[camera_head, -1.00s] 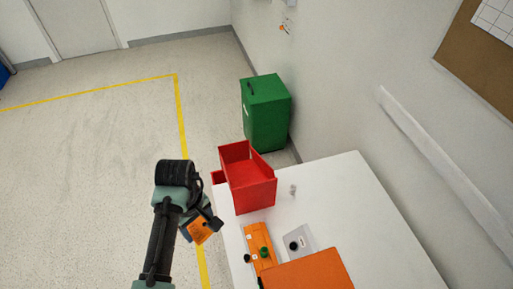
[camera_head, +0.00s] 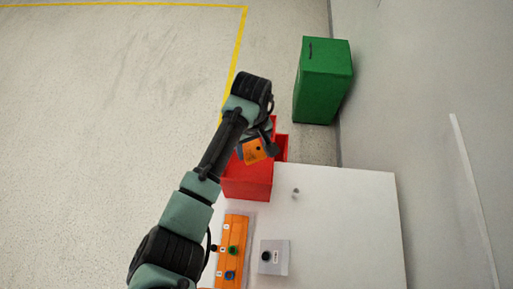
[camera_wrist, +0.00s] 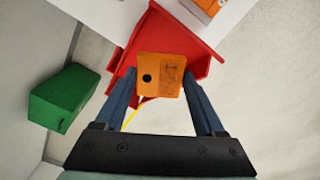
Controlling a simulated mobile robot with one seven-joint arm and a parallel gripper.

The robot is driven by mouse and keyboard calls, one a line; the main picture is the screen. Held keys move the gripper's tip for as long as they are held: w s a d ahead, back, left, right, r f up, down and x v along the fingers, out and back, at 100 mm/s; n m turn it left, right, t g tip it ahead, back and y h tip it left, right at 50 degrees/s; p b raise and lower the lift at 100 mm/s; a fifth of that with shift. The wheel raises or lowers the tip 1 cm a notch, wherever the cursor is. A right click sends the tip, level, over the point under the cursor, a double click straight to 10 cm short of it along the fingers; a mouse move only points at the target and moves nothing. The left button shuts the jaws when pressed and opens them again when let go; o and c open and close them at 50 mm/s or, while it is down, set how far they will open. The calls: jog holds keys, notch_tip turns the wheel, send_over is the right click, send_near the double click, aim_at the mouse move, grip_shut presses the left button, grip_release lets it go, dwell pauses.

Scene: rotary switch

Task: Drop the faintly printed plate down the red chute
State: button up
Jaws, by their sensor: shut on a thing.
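The orange plate (camera_head: 252,151) has a dark round hole or dot near one edge. In the wrist view the plate (camera_wrist: 160,66) shows faint dark marks on its face. My gripper (camera_wrist: 160,88) is shut on it, one blue finger at each side. The red chute (camera_head: 247,183) is an open-topped box at the table's far left corner. In the head view my gripper (camera_head: 266,142) and the plate overlap the chute and hide part of it. In the wrist view the chute (camera_wrist: 160,30) lies behind the plate; the gap between them cannot be judged.
The white table (camera_head: 350,215) holds an orange panel (camera_head: 236,225) with several knobs and a grey plate (camera_head: 280,245) with a black knob. A small grey piece (camera_head: 296,191) lies right of the chute. A green bin (camera_head: 322,85) stands beyond, by the wall.

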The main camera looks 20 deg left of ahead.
jog(key=shift+f+b, duration=1.95)
jog(key=shift+f, duration=0.4)
jog(key=shift+w, duration=0.1)
jog(key=o, duration=1.3)
notch_tip(320, 180, up, 12)
jog(key=shift+f, duration=0.1)
jog(key=shift+r, duration=0.65)
